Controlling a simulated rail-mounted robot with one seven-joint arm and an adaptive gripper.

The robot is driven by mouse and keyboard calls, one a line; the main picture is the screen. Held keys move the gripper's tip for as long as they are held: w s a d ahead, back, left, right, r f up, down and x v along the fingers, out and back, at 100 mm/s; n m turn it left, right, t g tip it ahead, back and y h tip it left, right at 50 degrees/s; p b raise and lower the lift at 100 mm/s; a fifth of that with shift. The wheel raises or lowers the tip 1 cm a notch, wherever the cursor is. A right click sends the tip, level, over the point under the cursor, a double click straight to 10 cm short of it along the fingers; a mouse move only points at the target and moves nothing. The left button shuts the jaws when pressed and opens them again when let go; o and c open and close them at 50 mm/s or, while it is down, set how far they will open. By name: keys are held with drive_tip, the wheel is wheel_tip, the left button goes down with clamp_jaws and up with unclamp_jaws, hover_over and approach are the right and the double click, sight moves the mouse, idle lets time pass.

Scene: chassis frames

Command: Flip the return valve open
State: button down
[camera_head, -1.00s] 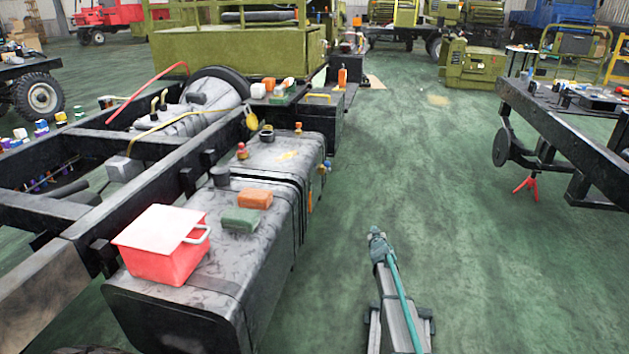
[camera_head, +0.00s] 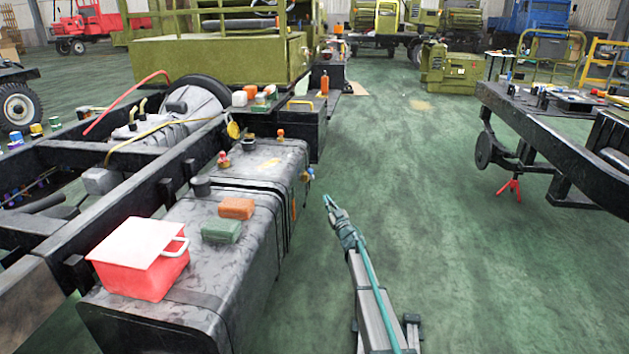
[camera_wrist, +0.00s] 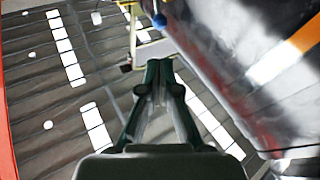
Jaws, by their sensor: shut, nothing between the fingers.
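A small fitting with a blue part (camera_head: 309,173) is on the right side of the black tank (camera_head: 200,265), near its far end. I cannot tell for sure that it is the return valve. Small valve-like fittings stand on the tank top, one red and yellow (camera_head: 223,160) and one orange (camera_head: 281,134). My gripper (camera_head: 328,201) is over the floor right of the tank, apart from the blue fitting. In the wrist view my gripper (camera_wrist: 160,68) is shut and empty, with a blue part (camera_wrist: 158,20) and a yellow part (camera_wrist: 133,32) beyond its fingertips.
A red box (camera_head: 140,262), a green block (camera_head: 221,231) and an orange block (camera_head: 237,208) lie on the tank top. The chassis frame (camera_head: 125,207) runs along its left.

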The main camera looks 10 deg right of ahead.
sight(312, 172)
drive_tip(key=shift+w, duration=0.1)
drive_tip(key=b+x, duration=0.4)
drive_tip(key=x, duration=0.9)
drive_tip(key=shift+w+b, duration=0.35)
drive_tip(key=shift+b, duration=0.05)
drive_tip(key=shift+a+r+p, duration=0.15)
drive_tip(key=shift+r+p, duration=0.1)
drive_tip(key=shift+p, duration=0.05)
drive_tip(key=shift+r+p, duration=0.2)
drive_tip(key=shift+p, duration=0.6)
drive_tip(key=shift+m+p, duration=0.3)
drive_tip(key=shift+p, duration=0.1)
